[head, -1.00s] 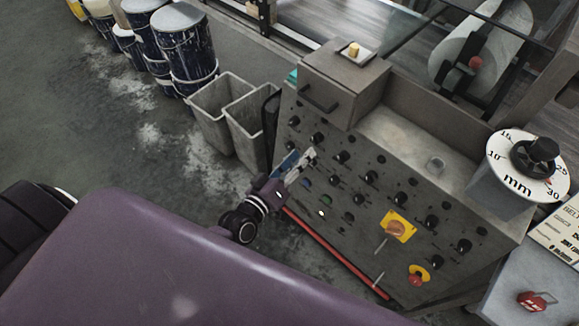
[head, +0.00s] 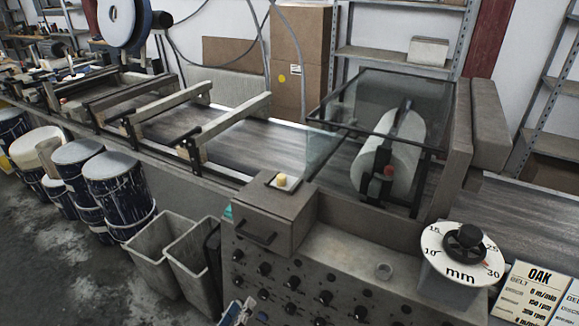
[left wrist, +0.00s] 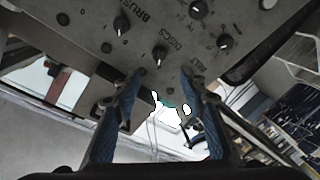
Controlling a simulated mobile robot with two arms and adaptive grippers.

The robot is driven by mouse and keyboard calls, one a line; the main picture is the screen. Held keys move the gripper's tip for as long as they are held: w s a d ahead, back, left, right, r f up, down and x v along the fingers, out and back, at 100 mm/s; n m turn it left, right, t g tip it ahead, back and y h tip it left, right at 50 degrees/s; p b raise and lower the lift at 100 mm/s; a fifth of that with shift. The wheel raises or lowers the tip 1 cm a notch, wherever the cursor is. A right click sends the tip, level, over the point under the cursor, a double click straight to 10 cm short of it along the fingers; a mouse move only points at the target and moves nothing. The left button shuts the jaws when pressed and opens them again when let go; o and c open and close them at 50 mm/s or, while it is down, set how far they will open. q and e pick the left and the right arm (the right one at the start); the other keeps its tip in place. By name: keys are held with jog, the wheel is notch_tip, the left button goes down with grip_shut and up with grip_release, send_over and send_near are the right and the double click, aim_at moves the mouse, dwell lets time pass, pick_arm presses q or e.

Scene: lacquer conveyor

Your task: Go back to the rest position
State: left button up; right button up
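My left gripper (head: 240,309) shows only partly at the bottom edge of the head view, in front of the left end of the grey control panel (head: 330,268). In the left wrist view my left gripper (left wrist: 164,78) has its two blue-padded fingers apart, with nothing between them. The panel with its black knobs (left wrist: 160,54) and lettering fills the top of that view, just beyond the fingertips. I cannot tell whether the fingers touch it. My right gripper is in neither view.
Two grey bins (head: 165,250) stand left of the panel, with several blue drums (head: 118,190) farther left. A conveyor (head: 265,145) runs behind. A mm dial (head: 462,258) and an OAK sign (head: 535,293) stand at the right. Some floor is clear at lower left.

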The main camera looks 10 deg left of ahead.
pick_arm(q)
jog(key=s+a+f+m+g+y, duration=0.15)
jog(key=s+f+g, duration=0.35)
jog(key=f, duration=0.8)
jog(key=s+a+f+m+g, duration=0.1)
jog(key=s+f+m+g, duration=0.15)
jog(key=s+f, duration=0.75)
jog(key=s+a+f+m+g+y, duration=0.1)
jog(key=s+f+m+g, duration=0.3)
jog(key=s+f, duration=1.6)
jog(key=s+g, duration=0.3)
jog(key=g, duration=0.1)
jog(key=shift+s+a+m+y, duration=0.3)
jog(key=shift+a+y, duration=0.05)
